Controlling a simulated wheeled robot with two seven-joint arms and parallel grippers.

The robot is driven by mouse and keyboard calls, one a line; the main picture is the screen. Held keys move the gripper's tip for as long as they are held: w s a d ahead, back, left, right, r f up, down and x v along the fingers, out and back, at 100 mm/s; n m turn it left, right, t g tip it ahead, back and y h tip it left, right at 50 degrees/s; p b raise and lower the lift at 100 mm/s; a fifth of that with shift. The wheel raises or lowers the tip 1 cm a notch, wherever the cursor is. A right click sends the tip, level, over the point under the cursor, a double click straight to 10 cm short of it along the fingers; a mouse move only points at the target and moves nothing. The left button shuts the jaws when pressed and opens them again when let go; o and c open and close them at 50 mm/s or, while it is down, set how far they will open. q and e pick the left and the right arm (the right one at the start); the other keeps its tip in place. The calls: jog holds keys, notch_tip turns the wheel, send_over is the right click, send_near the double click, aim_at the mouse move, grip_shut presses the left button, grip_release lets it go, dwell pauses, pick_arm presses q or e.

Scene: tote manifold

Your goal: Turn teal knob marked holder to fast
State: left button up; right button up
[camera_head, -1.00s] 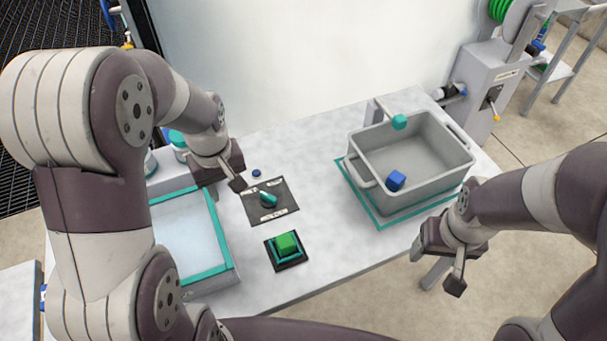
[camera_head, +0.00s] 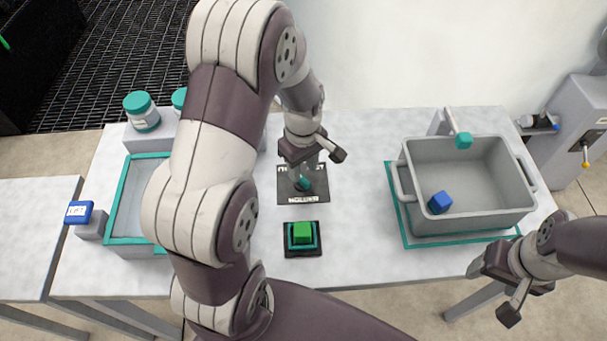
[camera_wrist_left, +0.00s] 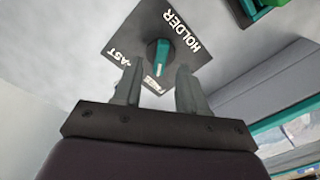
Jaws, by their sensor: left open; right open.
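The teal knob (camera_head: 305,184) sits on a dark plate (camera_head: 320,192) on the table. In the wrist view the knob (camera_wrist_left: 162,58) is an elongated bar on the plate (camera_wrist_left: 190,57), with HOLDER lettering on the right and partly hidden lettering ending in AST on the left. A further small label below is partly hidden. My left gripper (camera_head: 304,172) is open over the plate. In the wrist view its fingers (camera_wrist_left: 158,72) stand either side of the knob's line, with no clear contact. My right gripper (camera_head: 491,291) is open and empty off the table's front right.
A green button (camera_head: 302,232) on a dark base stands in front of the plate. A grey tote (camera_head: 470,222) holding a blue cube (camera_head: 440,202) stands to the right. A teal-rimmed tray (camera_head: 118,215) and jars (camera_head: 142,111) are at left. Table between plate and tote is clear.

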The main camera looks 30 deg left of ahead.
aim_at(303, 178)
pick_arm(q)
notch_tip(303, 178, down, 3)
jog(key=shift+s+r, duration=0.1)
jog(key=shift+r, duration=0.05)
jog(key=shift+f, duration=0.35)
grip_shut()
